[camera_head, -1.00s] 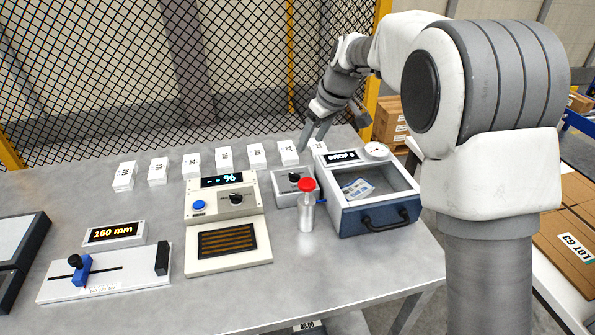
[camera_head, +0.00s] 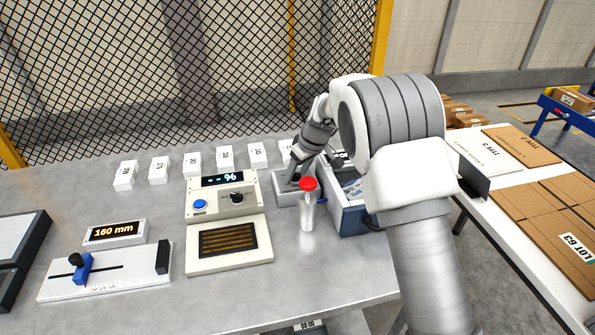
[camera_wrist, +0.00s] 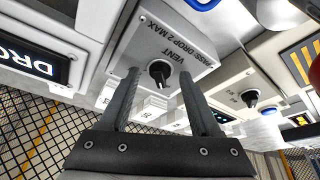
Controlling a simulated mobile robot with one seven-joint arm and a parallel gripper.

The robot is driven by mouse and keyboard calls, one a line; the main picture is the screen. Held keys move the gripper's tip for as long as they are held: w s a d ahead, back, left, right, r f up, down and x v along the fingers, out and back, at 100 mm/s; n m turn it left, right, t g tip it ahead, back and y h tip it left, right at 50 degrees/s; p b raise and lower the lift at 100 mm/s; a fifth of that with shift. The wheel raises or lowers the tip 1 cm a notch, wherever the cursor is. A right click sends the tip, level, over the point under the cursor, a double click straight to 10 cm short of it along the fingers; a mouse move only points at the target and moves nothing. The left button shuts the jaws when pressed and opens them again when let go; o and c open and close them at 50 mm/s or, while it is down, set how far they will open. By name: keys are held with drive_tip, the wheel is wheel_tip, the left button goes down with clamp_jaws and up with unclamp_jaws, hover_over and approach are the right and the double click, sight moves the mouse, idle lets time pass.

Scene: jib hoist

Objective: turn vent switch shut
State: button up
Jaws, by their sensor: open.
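The vent switch (camera_wrist: 159,73) is a small black knob on a grey box (camera_wrist: 172,40) marked VENT. In the wrist view it sits between the two fingertips of my gripper (camera_wrist: 157,84), which is open, with a gap on both sides of the knob. In the head view the box (camera_head: 290,198) stands at the back of the bench, and my gripper (camera_head: 293,173) is right over it, pointing down and hiding the knob. I cannot tell how far the fingertips are from the box face.
White labelled blocks (camera_head: 192,162) line the back.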

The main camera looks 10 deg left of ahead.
clamp_jaws()
drive_tip(key=shift+m, duration=0.3)
drive_tip(key=m, duration=0.2)
drive_tip(key=m+t+h+p, duration=0.1)
drive_tip(key=m, duration=0.1)
drive_tip(key=shift+s+a+r, duration=0.1)
drive_tip(key=shift+s+a, duration=0.05)
drive_tip(key=m+h+p, duration=0.1)
drive_tip(key=m, duration=0.1)
drive_tip(key=m+t+h+p, duration=0.1)
drive_tip(key=m, duration=0.1)
drive_tip(key=shift+a+m, duration=0.2)
drive_tip(key=shift+m, duration=0.1)
drive_tip(key=m+h, duration=0.1)
drive_tip(key=m, duration=0.1)
drive_tip(key=m+p, duration=0.1)
drive_tip(key=m, duration=0.1)
drive_tip(key=shift+a+m+h, duration=0.2)
drive_tip(key=shift+m+h, duration=0.1)
drive_tip(key=shift+h, duration=0.1)
drive_tip(key=shift+a+m+g+h, duration=0.15)
drive_tip(key=shift+m+h, duration=0.25)
drive_tip(key=shift+m, duration=0.65)
drive_tip(key=shift+d+m+g+h, duration=0.1)
drive_tip(key=shift+m+g+h, duration=0.25)
drive_tip(key=shift+m, duration=0.7)
